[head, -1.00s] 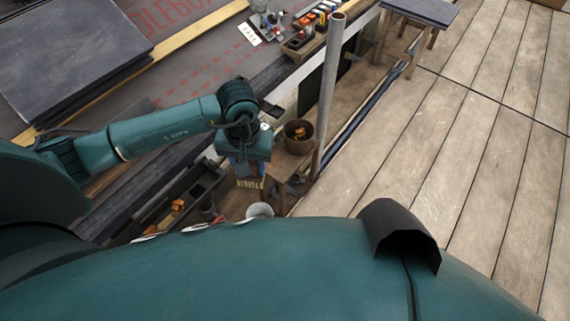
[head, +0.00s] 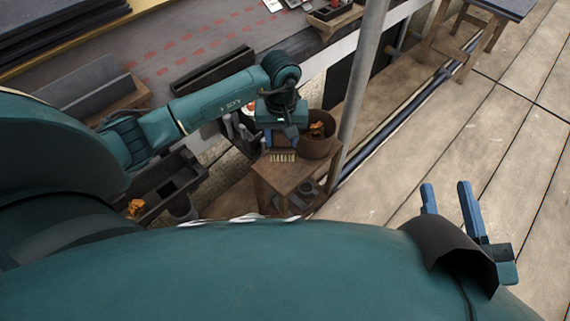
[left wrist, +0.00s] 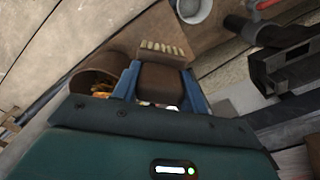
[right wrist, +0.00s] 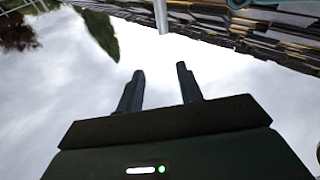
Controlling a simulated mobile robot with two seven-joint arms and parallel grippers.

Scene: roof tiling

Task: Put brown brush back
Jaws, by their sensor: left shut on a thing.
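The brown brush (left wrist: 161,80), with pale bristles, is held between the blue fingers of my left gripper (left wrist: 160,72) in the left wrist view. In the head view the brush's bristles (head: 283,156) show below my left gripper (head: 281,143), over or close to the small wooden stand (head: 282,180). I cannot tell whether the bristles touch the stand. A brown pot (head: 322,148) with orange bits inside stands right beside the gripper; it also shows in the left wrist view (left wrist: 80,84). My right gripper (head: 446,188) is open and empty, its fingers apart in the right wrist view (right wrist: 160,82).
A grey pole (head: 362,80) rises just right of the pot. A dark open tray (head: 165,190) lies left of the stand, with a grey bucket (left wrist: 192,10) in the left wrist view. The plank floor (head: 430,130) at right is clear.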

